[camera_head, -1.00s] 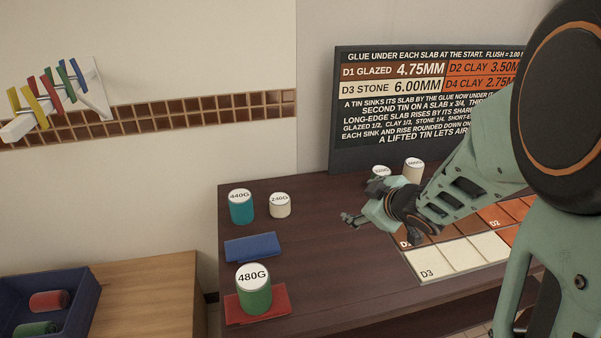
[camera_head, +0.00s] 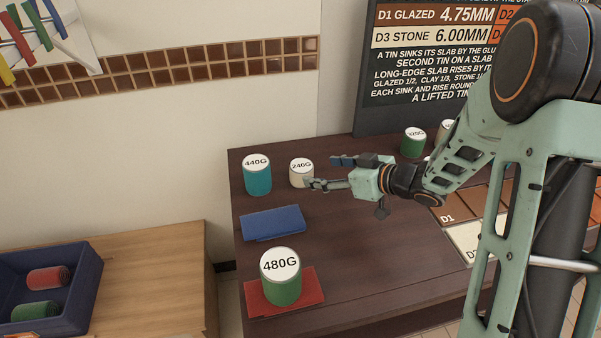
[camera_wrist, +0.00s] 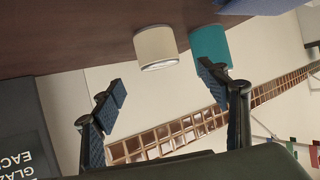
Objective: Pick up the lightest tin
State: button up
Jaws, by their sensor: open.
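The cream tin marked 240G (camera_head: 301,178) stands at the back of the dark table. It also shows in the wrist view (camera_wrist: 157,48), ahead of my fingers and roughly between them. My gripper (camera_head: 322,172) is open and empty, just right of this tin; contact cannot be told. The teal tin marked 440G (camera_head: 257,180) stands left of it and shows in the wrist view (camera_wrist: 213,46). A green tin marked 480G (camera_head: 282,288) stands on a red mat (camera_head: 314,290) in front. A green tin (camera_head: 412,147), apparently 320G, and a partly hidden cream tin (camera_head: 445,131) stand by the sign.
Slabs (camera_head: 455,215) lie at the right behind my arm. The sign (camera_head: 385,105) stands at the back. A blue crate (camera_head: 85,290) with rolled items sits on a wooden table at left.

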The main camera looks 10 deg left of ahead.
aim_at(301, 169)
jog(key=b+x, duration=0.1)
jog(key=x, duration=0.8)
jog(key=shift+w+f+b, duration=0.1)
jog(key=shift+f+b, duration=0.1)
jog(key=shift+b, duration=0.15)
jog(key=c, duration=1.5)
